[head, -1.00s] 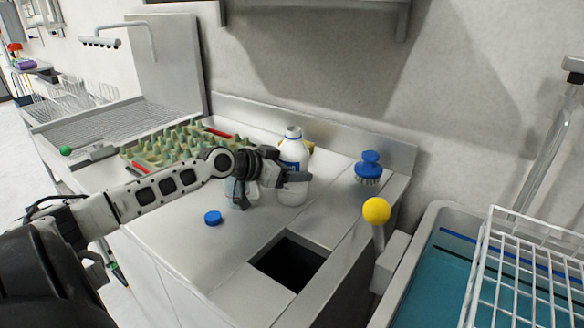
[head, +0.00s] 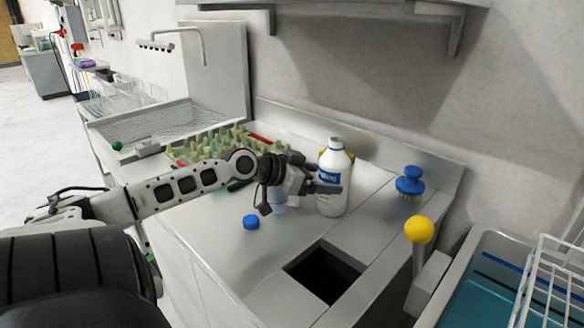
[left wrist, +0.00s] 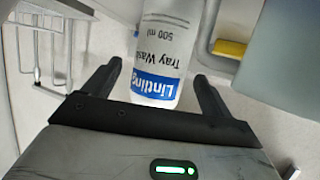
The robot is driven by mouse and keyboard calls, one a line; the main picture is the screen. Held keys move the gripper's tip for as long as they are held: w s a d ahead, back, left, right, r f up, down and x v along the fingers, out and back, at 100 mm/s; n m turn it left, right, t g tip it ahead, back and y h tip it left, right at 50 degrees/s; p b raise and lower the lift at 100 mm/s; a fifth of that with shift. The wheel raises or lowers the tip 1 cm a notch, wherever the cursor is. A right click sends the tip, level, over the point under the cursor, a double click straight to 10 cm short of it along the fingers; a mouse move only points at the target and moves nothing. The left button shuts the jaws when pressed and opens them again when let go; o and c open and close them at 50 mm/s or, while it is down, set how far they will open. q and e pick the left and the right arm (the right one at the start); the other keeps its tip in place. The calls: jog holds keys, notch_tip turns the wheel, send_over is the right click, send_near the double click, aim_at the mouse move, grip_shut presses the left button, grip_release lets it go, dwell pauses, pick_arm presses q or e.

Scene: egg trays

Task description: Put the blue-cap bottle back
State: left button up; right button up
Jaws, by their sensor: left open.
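A white bottle (head: 332,205) with a blue label stands upright on the steel counter in the head view. A labelled bottle (left wrist: 158,55), its print reading "Tray Wash 500 ml", lies between the finger lines in the left wrist view. My left gripper (head: 325,188) is open at the white bottle's left side, one finger overlapping its front; I cannot tell whether it touches. The fingers also show in the left wrist view (left wrist: 157,90).
A green egg tray (head: 190,153) lies behind my arm. A blue brush (head: 409,182) stands to the right. A square opening (head: 325,272) is in the front counter. A yellow knob (head: 418,230) rises beside a water basin (head: 490,275).

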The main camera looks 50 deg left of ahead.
pick_arm(q)
jog(key=v, duration=0.7)
jog(key=shift+s+r, duration=0.2)
jog(key=shift+s, duration=0.15)
